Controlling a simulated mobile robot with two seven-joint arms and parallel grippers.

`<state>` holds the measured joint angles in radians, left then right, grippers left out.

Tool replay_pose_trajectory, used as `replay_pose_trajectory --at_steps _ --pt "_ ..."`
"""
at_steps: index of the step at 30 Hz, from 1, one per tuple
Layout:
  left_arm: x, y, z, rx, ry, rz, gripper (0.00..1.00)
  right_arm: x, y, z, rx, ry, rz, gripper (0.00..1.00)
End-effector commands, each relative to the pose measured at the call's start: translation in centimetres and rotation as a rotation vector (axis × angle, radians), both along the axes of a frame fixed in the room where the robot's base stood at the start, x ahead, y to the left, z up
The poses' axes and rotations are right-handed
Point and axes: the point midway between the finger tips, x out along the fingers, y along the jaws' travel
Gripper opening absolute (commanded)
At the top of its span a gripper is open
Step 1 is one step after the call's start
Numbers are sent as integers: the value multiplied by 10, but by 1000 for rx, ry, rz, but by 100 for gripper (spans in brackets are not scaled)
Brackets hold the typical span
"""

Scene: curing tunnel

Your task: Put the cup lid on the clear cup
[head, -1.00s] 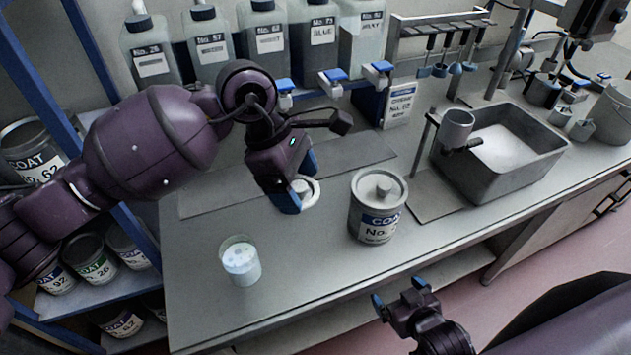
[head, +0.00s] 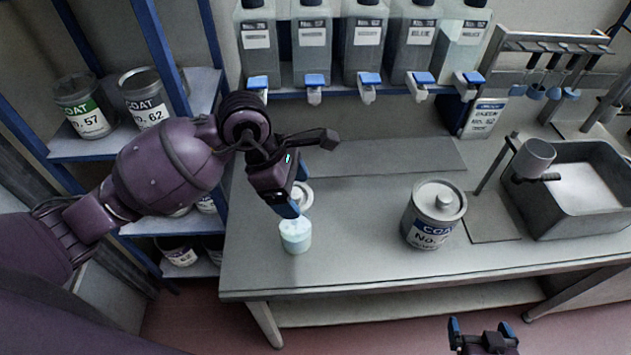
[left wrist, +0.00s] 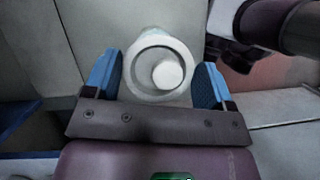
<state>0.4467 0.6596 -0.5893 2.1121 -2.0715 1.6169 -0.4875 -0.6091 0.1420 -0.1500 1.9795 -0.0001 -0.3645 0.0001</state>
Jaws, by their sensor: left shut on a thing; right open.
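The clear cup (head: 296,238) stands upright on the grey bench, with pale bluish contents. The cup lid (head: 303,195) is a white disc with a round knob. My left gripper (head: 297,192) is shut on the lid and holds it just above and beyond the cup in the head view. In the left wrist view the lid (left wrist: 148,86) sits between the two blue fingers (left wrist: 160,72). Whether the lid touches the cup I cannot tell. My right gripper (head: 480,330) is open and empty, low in front of the bench.
A coat can (head: 427,230) stands on the bench to the right of the cup. A grey sink (head: 590,205) with a metal cup on a stand (head: 533,158) is further right. Dispenser bottles (head: 312,50) line the back. A blue shelf rack (head: 160,60) is at left.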

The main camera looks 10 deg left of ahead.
Motion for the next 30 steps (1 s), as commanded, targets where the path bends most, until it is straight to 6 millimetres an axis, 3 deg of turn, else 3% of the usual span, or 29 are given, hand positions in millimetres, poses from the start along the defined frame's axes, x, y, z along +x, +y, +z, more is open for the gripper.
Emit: replay_pose_trajectory --at_steps 8,20,30 --pt "-1 2 -8 -2 2 6 55 4 1 -1 0 -9 2 96" --pt "-1 2 -38 -2 3 5 55 8 2 -10 0 -18 5 96" --pt "-1 1 -63 -1 1 4 55 5 2 -33 0 -7 4 96"
